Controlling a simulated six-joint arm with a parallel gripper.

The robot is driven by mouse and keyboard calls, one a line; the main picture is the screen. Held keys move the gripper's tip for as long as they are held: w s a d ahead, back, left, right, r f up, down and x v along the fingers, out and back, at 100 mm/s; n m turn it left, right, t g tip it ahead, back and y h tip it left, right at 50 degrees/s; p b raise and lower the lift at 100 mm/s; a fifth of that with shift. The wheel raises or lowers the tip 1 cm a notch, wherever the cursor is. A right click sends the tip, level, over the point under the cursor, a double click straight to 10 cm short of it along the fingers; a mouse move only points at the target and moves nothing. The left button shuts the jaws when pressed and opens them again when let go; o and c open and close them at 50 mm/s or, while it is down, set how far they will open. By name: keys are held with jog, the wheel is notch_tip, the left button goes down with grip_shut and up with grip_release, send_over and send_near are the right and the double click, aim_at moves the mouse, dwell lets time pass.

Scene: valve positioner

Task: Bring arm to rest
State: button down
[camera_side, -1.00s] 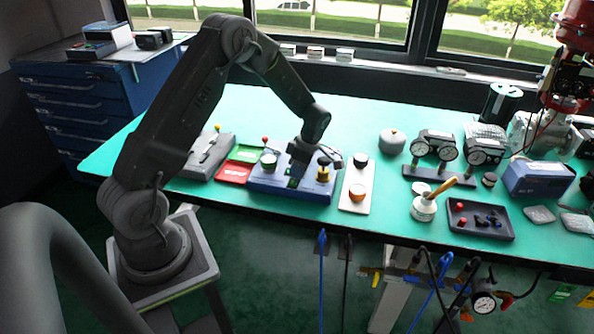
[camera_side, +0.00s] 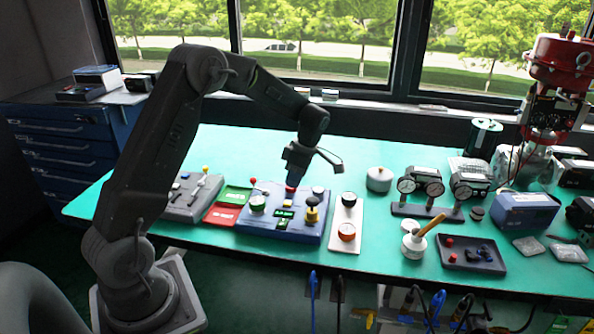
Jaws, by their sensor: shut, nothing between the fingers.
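My arm reaches from its pedestal at the left, arching over the green bench (camera_side: 385,255). My gripper (camera_side: 292,184) is shut and empty, pointing down at the back part of a blue control box (camera_side: 262,233). A red button (camera_side: 290,189) shows right at its tip; I cannot tell whether they touch. The box also carries a white-faced dial (camera_side: 257,203), small green displays (camera_side: 283,213) and a yellow-and-black knob (camera_side: 312,210).
A white plate (camera_side: 347,226) with a black and an orange knob stands right of the box. A red-and-green tray (camera_side: 222,214) and a grey panel (camera_side: 190,198) lie left. Gauges (camera_side: 407,185), a white pot (camera_side: 413,243) and a dark tray (camera_side: 472,256) stand further right.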

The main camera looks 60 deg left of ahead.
jog(key=s+d+r+m+t, duration=0.2)
jog(key=s+d+r+m, duration=0.2)
jog(key=d+r+m, duration=0.3)
jog(key=s+d+r+m+t, duration=0.3)
jog(key=s+d+r+m, duration=0.25)
jog(key=r, duration=0.25)
jog(key=s+d+r+m+t+h, duration=0.1)
jog(key=s+d+m+t, duration=0.3)
jog(key=s+m, duration=0.8)
jog(key=shift+d+m, duration=1.05)
